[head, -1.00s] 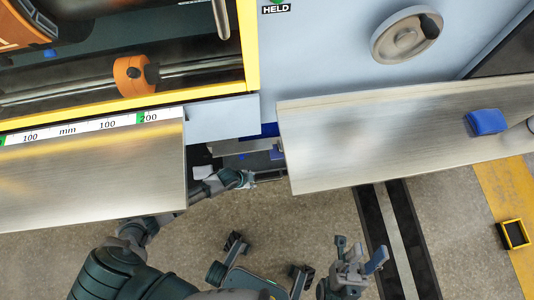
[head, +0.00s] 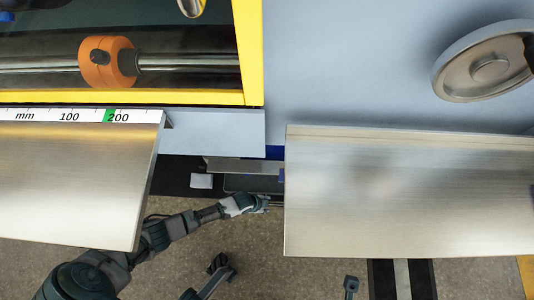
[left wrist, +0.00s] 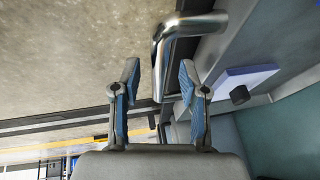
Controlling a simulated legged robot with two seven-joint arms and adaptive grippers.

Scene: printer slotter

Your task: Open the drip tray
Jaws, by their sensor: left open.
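The drip tray (head: 255,184) appears to be the dark, low unit in the gap between the two metal tables, under the machine. A bent, shiny metal bar handle (left wrist: 165,48) shows in the left wrist view. My left gripper (head: 262,203) reaches into the gap from the left. In the left wrist view its blue-padded fingers (left wrist: 160,68) are open, with the handle's end between them. I cannot tell whether they touch it. A small grey tip at the bottom of the head view appears to be part of my right gripper (head: 350,287); its jaws are not clear.
The left metal table (head: 70,180) with a millimetre scale and the right metal table (head: 400,190) flank the gap. A handwheel (head: 488,62) is on the blue-grey machine front. A white block (head: 201,181) sits left of the tray. Open floor lies below.

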